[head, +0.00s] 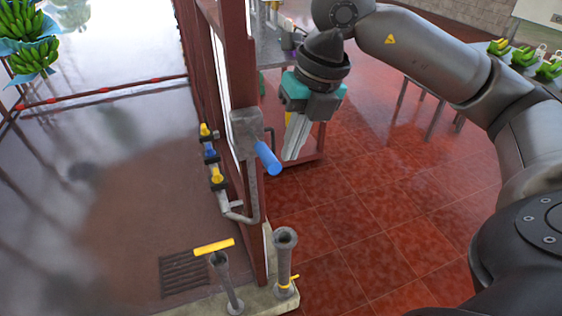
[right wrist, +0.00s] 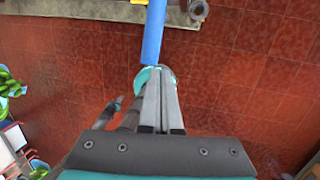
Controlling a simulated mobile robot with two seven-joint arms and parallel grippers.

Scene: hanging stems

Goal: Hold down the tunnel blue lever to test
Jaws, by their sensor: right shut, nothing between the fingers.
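The blue lever (head: 268,159) is a short blue bar on a grey box (head: 247,130) fixed to the red post. It slants down and to the right in the head view. In the right wrist view the blue lever (right wrist: 154,36) comes down from the top edge, just ahead of the fingers. My right gripper (head: 290,158) is shut and empty, its fingers pointing down just right of the lever. In the right wrist view the right gripper (right wrist: 167,78) has its fingers together; contact with the lever cannot be told. My left gripper does not show clearly in either view.
Yellow and blue valves (head: 211,153) sit on piping left of the red post (head: 240,70). Two grey standpipes (head: 284,255) stand on a low kerb, near a yellow handle (head: 214,246). Green bananas (head: 32,58) hang at far left. Red tiled floor (head: 360,235) is open at right.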

